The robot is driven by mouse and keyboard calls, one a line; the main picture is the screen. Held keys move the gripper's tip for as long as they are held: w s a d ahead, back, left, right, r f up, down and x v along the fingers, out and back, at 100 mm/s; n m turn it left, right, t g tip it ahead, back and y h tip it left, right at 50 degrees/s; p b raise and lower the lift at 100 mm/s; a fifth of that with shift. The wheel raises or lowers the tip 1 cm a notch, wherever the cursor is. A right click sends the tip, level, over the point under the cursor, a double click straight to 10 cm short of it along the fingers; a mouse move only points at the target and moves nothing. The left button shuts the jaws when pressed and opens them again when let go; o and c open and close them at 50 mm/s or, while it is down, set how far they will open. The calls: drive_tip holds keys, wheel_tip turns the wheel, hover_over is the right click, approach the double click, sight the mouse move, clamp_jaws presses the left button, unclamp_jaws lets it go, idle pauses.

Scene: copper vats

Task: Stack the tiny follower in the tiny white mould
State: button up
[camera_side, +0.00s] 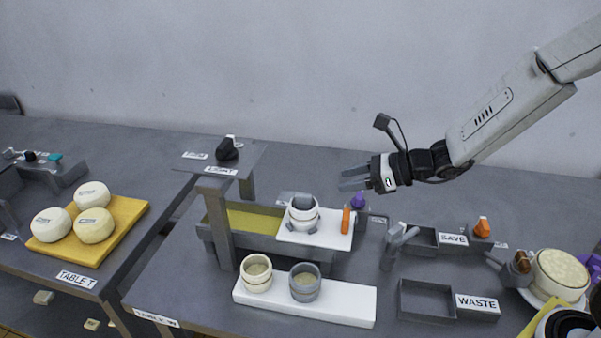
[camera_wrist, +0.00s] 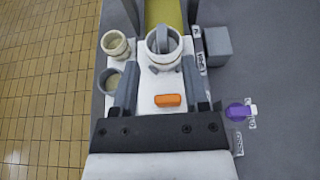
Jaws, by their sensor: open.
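A small white mould (camera_side: 303,222) stands upright on a raised white plate (camera_side: 285,237). A grey piece (camera_side: 304,202) sits at its mouth, which looks like the follower; I cannot tell how deep it sits. In the wrist view the white mould (camera_wrist: 155,62) is ahead of my fingers, with the grey piece (camera_wrist: 163,45) across its opening. My gripper (camera_side: 353,180) is open and empty, above and to the right of the mould in the side view. In the wrist view its fingers (camera_wrist: 161,68) are spread apart, with nothing between them touching.
An orange block (camera_side: 346,220) is on the raised plate. A cream mould (camera_side: 256,275) and a grey mould (camera_side: 305,284) stand on a lower white board (camera_side: 350,305). A WASTE tray (camera_side: 427,299) and a SAVE tray (camera_side: 420,240) are to the right.

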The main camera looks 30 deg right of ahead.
idle(0.3)
drive_tip(key=shift+s+a+f+n+g, duration=0.15)
drive_tip(key=shift+s+f+n+g, duration=0.1)
drive_tip(key=shift+s+n+g, duration=0.15)
drive_tip(key=s+d+f+n+g+h, duration=0.2)
drive_tip(key=s+f+n+g+h, duration=0.15)
drive_tip(key=s+n, duration=0.4)
drive_tip(key=s+d+f+n+g+h, duration=0.1)
drive_tip(key=s+f+n+g+h, duration=0.2)
drive_tip(key=s+n, duration=0.4)
drive_tip(key=d+n+h, duration=0.1)
drive_tip(key=n, duration=0.3)
drive_tip(key=d+n+h, duration=0.1)
drive_tip(key=d+n, duration=0.1)
drive_tip(key=n, duration=0.1)
drive_tip(key=d+n+h, duration=0.1)
drive_tip(key=d+n, duration=0.1)
drive_tip(key=n, duration=0.2)
drive_tip(key=shift+s+d+n, duration=0.15)
drive_tip(key=shift+d+n, duration=0.1)
drive_tip(key=shift+n, duration=0.1)
